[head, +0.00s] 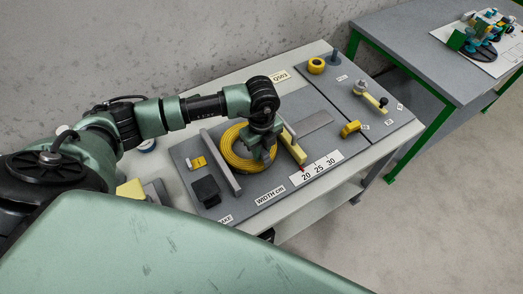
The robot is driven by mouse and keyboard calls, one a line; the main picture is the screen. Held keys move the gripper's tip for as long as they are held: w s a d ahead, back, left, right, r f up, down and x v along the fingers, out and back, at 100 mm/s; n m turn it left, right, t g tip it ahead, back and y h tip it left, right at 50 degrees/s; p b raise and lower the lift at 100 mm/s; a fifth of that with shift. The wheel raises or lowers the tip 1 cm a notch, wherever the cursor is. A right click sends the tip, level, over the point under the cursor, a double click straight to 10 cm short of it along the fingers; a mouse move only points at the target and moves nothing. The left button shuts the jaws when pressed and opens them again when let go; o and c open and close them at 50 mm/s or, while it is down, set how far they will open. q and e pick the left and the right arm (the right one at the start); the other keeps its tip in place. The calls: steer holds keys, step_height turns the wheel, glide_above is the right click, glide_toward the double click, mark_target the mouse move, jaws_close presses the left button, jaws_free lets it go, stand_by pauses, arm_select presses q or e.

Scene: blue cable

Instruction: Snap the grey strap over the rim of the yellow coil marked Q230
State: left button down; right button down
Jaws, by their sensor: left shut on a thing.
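A yellow coil (233,158) lies flat on the grey board, between a raised grey bar (220,163) and a yellow bar (290,146). My left gripper (262,154) points down over the coil and covers its upper right part. It is shut, seemingly on the coil; the exact contact is hidden by the gripper. No grey strap can be told apart at the coil. A flat grey strip (314,122) lies to the right of the yellow bar. No mark reading Q230 can be made out. My right gripper is out of view.
A label (281,76), seemingly Q203, lies at the back. A width scale (319,169) is at the board's front right. A black block (206,191), a yellow ring (316,65), a yellow piece (350,128) and a lever (370,95) stand around. A second table (420,60) is at the right.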

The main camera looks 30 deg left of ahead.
arm_select(q)
steer(key=shift+f, duration=0.25)
steer(key=shift+f+b, duration=0.5)
steer(key=shift+b, duration=0.15)
steer(key=shift+r, duration=0.2)
steer(key=shift+r+p, duration=0.45)
steer(key=shift+p, duration=0.1)
steer(key=shift+f+b, duration=0.3)
steer(key=shift+f, duration=0.1)
stand_by(0.8)
steer(key=c, duration=1)
jaws_free()
